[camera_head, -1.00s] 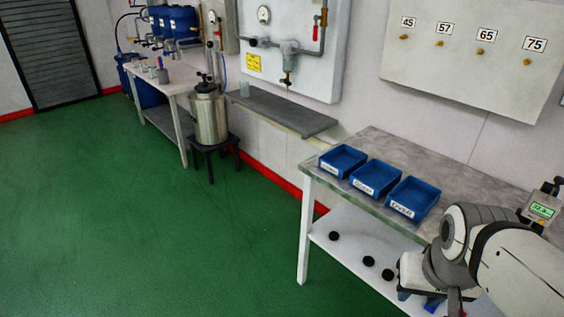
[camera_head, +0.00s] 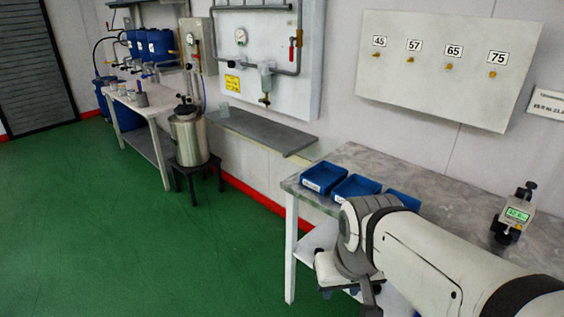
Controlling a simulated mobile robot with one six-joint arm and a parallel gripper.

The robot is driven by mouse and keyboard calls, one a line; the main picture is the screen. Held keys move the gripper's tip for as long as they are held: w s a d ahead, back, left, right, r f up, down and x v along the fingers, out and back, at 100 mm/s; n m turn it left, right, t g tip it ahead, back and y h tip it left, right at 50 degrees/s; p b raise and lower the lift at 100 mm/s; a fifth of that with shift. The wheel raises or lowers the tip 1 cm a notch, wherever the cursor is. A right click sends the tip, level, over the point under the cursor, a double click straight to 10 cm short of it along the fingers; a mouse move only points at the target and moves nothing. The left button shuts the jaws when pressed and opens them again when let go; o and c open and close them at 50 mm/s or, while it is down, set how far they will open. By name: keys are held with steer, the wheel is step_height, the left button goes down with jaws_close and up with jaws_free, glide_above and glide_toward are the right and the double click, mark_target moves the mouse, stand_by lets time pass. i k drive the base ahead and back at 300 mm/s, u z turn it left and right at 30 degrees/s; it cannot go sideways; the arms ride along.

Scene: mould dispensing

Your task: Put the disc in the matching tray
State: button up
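Three blue trays stand in a row on the grey table: the left tray (camera_head: 325,178), the middle tray (camera_head: 355,187) and the right tray (camera_head: 404,200), which is partly hidden by my arm. Their front labels are too small or too covered to read. My gripper (camera_head: 370,299) is low at the front of the table, below the trays, near the bottom edge. Its fingers are not clear, so I cannot tell whether it is open or what it holds. No disc shows clearly; my arm covers much of the lower shelf (camera_head: 305,252).
A gauge with a green display (camera_head: 516,215) stands on the table (camera_head: 450,206) at the right. Numbered pegs hang on a wall board (camera_head: 440,90). A steel pot (camera_head: 190,140) on a black stool stands left of the table. The green floor is clear at left.

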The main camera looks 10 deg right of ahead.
mark_target(502, 238)
steer(key=u, duration=0.05)
steer(key=i, duration=0.9)
steer(key=k, duration=0.65)
steer(key=z, duration=0.25)
steer(key=i, duration=0.65)
